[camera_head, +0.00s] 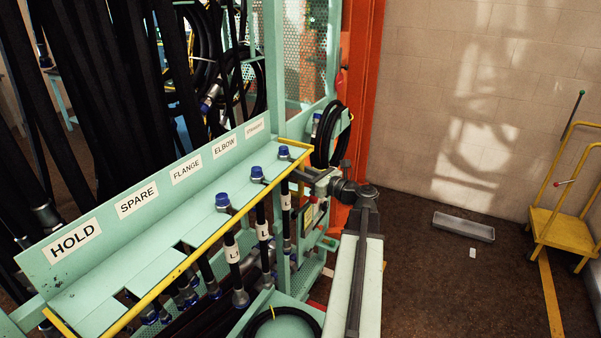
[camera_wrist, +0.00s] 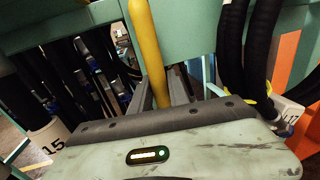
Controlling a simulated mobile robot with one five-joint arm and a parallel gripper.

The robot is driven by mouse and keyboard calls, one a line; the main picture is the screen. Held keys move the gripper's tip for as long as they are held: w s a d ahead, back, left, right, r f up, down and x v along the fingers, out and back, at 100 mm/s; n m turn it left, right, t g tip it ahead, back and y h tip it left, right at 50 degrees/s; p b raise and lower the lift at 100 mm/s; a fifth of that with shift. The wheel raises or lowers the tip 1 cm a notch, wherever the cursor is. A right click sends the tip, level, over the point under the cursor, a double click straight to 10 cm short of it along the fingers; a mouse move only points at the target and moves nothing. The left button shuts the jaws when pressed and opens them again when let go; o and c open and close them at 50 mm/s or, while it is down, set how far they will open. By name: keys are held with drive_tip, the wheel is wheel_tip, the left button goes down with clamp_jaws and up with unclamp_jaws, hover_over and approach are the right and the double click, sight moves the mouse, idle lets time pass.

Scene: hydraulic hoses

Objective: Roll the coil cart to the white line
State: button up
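My gripper (camera_head: 318,182) is at the right end of the rack's yellow rail. I see no definite white line.
The teal hose rack (camera_head: 150,226) with labelled slots fills the left and middle. An orange post (camera_head: 362,100) stands behind my arm. A grey tray (camera_head: 464,226) lies by the wall. A yellow floor line (camera_head: 550,290) runs at right. Brown floor between is mostly clear.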

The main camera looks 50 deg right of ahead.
clamp_jaws()
idle(1.1)
drive_tip(key=d, duration=0.1)
drive_tip(key=w+d, duration=0.1)
drive_tip(key=d, duration=0.1)
drive_tip(key=shift+d+f, duration=0.15)
drive_tip(key=shift+d, duration=0.1)
drive_tip(key=shift+o, duration=2.3)
unclamp_jaws()
drive_tip(key=shift+s+a, duration=0.1)
drive_tip(key=shift+o, duration=0.8)
drive_tip(key=shift+a, duration=0.3)
